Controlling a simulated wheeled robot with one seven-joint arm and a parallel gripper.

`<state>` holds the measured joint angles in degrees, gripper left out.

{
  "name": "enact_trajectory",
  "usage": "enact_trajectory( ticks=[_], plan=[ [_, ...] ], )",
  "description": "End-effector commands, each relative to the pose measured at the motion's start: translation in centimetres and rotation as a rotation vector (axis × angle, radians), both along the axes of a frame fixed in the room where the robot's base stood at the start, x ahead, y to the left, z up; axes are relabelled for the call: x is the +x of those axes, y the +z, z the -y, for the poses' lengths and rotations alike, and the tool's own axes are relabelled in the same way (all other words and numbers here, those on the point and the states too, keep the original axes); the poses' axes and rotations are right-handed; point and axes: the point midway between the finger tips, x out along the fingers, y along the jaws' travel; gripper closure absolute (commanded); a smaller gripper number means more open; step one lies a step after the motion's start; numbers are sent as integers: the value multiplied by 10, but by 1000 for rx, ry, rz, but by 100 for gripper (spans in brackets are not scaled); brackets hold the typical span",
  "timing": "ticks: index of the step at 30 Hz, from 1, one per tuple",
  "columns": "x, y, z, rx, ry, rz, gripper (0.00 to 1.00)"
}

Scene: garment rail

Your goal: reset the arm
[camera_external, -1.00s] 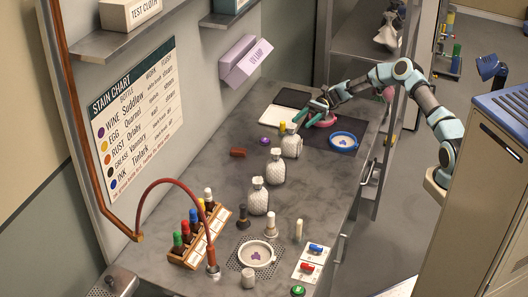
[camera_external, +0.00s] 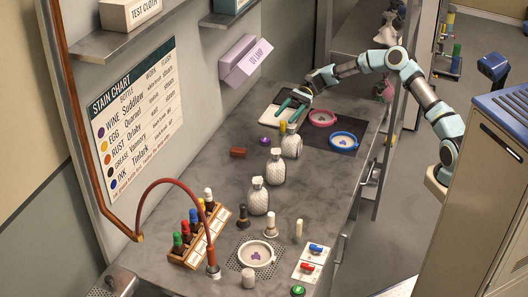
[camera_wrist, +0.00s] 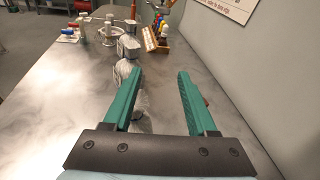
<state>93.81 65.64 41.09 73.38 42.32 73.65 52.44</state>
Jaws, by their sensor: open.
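My gripper (camera_external: 286,106) is open and empty. Its green fingers are above the white board (camera_external: 279,117) at the far end of the grey worktop in the external view. In the wrist view my gripper (camera_wrist: 160,75) shows two parted green fingers with nothing between them but the worktop (camera_wrist: 72,105) beyond. My arm reaches in from the right over the far end of the worktop.
A pink ring dish (camera_external: 322,117) and a blue ring dish (camera_external: 344,139) lie on a dark mat. A bottle rack (camera_external: 193,245) and a red hose (camera_external: 150,190) are at the near end. A purple UV lamp box (camera_external: 245,62) hangs on the wall.

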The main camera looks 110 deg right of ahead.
Motion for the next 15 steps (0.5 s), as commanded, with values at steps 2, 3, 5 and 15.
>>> enact_trajectory(
  ticks=[2,3,5,15],
  plan=[
    [52,30,-34,-112,54,-62,42],
    [68,20,-58,-167,104,-98,42],
    [81,4,-94,-245,185,-140,42],
    [86,-47,-292,-816,752,-250,42]
  ],
)
